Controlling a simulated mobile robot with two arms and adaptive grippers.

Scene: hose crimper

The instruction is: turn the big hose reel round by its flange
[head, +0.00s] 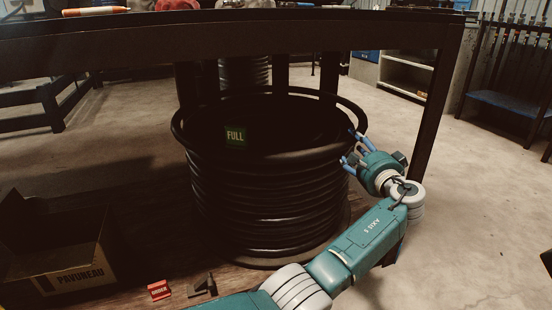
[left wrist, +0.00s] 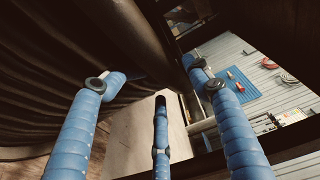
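The big hose reel (head: 265,195) stands upright on a wooden base, wound with black hose. My right gripper is not in view.
A dark frame beam (head: 240,38) crosses above the reel, and its post (head: 437,110) stands just right of my gripper. An open cardboard box (head: 70,270), a red tag (head: 159,290) and a small dark part lie at lower left. Concrete floor at right is clear.

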